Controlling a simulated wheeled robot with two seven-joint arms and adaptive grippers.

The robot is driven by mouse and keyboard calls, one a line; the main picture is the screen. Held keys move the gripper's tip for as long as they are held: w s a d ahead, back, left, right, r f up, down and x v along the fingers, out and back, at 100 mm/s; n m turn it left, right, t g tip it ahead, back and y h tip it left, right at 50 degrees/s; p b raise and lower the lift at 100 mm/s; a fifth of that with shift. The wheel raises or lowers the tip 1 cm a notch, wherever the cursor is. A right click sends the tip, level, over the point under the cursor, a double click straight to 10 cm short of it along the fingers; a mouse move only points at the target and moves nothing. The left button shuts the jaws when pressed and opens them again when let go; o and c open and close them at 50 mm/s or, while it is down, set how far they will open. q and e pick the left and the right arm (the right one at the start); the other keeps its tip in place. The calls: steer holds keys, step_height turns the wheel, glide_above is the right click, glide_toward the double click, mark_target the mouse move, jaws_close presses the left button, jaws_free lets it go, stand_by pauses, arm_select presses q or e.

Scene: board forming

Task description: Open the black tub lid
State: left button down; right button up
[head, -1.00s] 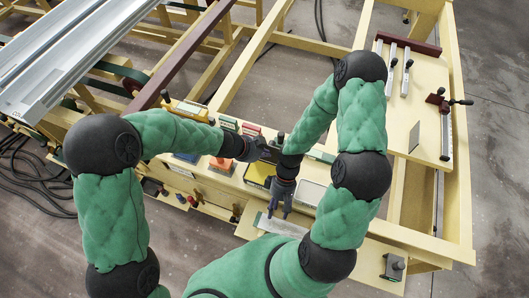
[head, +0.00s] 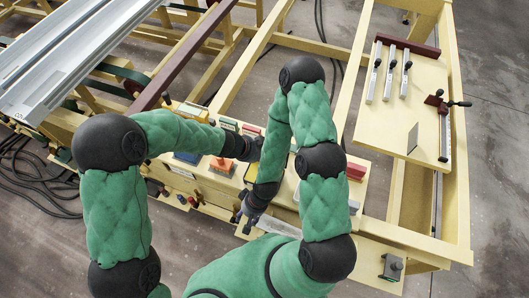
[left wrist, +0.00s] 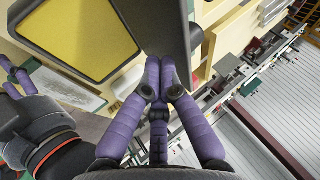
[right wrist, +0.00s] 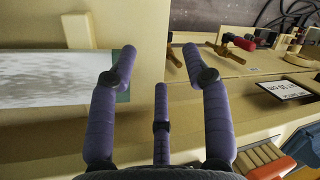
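In the left wrist view, the black tub (left wrist: 128,50) is at the upper left, a dark rounded frame around a yellow inside. Its dark lid (left wrist: 168,25) stands raised beside the yellow opening. My left gripper (left wrist: 160,66) has its fingertips close together at the lid's near edge and looks shut on it. In the head view, my right forearm hides most of the tub and the left fingers. My right gripper (right wrist: 159,53) is open and empty, fingers spread wide. In the head view the right gripper (head: 243,223) is over the bench's front edge, nearer me than the tub.
A pale metal sheet (right wrist: 55,80) lies near my right fingers. An orange-based brush (right wrist: 265,160) and a white label card (right wrist: 285,90) are to their right. Long metal channels (head: 70,55) fill the upper left.

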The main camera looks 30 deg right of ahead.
arm_select(q)
steer(key=shift+w+d+r+p, duration=0.1)
steer(key=shift+w+d+p, duration=0.2)
steer(key=shift+p, duration=0.25)
steer(key=v, duration=1.2)
